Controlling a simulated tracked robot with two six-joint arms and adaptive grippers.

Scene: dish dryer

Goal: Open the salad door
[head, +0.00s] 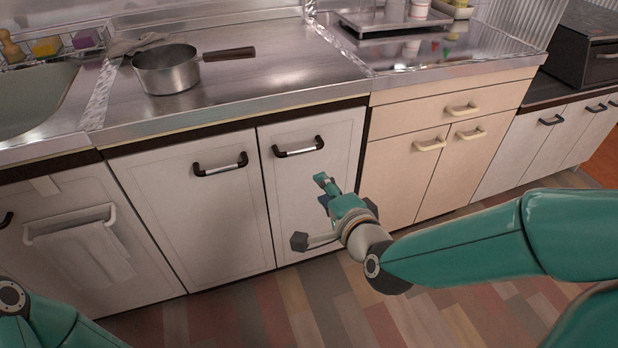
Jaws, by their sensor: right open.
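I cannot tell which door is the salad door; no salad shows. Two white cabinet doors, the left one (195,220) and the right one (285,195), are shut under the steel counter. Each has a dark handle with a light middle near its top, the left handle (220,166) and the right handle (298,148). My right gripper (310,211) is open and empty, in front of the right door and below its handle, apart from the handle. Only part of my left arm shows at the lower left; its gripper is out of view.
A saucepan (167,71) stands on the counter (275,70). A white towel (85,255) hangs on a bar at the left. Beige cabinets (395,185) with a drawer (440,108) are to the right, shut. The wooden floor (240,312) in front is clear.

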